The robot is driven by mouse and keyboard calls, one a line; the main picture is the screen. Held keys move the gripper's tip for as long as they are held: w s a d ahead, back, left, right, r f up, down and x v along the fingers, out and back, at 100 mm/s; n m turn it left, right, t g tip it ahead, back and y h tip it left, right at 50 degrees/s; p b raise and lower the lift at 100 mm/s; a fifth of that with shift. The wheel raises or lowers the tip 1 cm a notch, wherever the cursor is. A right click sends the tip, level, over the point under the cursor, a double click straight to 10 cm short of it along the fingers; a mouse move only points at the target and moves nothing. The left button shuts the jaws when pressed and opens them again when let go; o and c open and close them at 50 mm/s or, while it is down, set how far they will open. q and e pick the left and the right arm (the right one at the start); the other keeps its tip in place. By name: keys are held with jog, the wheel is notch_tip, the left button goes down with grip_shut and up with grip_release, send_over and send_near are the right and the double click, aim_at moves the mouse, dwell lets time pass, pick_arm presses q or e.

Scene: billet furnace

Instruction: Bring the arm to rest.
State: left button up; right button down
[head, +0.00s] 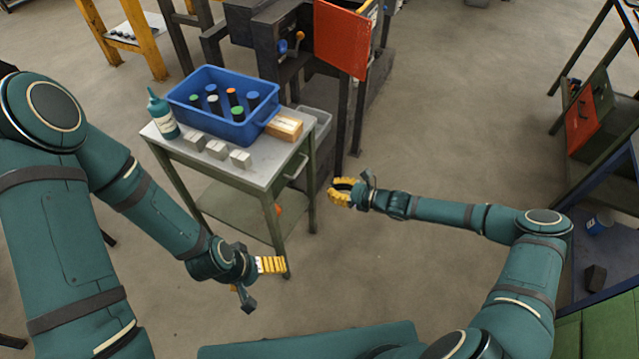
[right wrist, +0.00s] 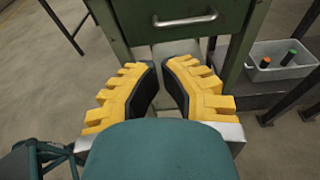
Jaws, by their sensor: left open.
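The cart (head: 262,170) carries a blue bin (head: 205,80) with several capped cylinders, a teal bottle (head: 161,112), three metal blocks (head: 217,149) and a wooden block (head: 285,126). Behind stands a dark machine with an orange panel (head: 342,38). Shelving (head: 590,130) stands right. Open floor lies between.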

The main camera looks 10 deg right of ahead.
jog(key=shift+v, duration=0.9)
jog(key=shift+f, duration=0.1)
jog(key=s+a+f+n+g+h, duration=0.3)
jog(key=s+a+n+g, duration=0.5)
jog(key=s+n, duration=0.4)
jog(key=s+d+r+n+h, duration=0.2)
jog(key=s+n+h, duration=0.1)
jog(key=s+n, duration=0.2)
jog(key=s+d+r+n+t+h, duration=0.1)
jog(key=s+d+r+n+h, duration=0.1)
jog(key=s+n, duration=0.4)
jog(key=shift+d+r+h, duration=0.3)
jog(key=shift+r+h, duration=0.2)
jog(key=shift+r, duration=0.2)
jog(key=shift+s, duration=0.1)
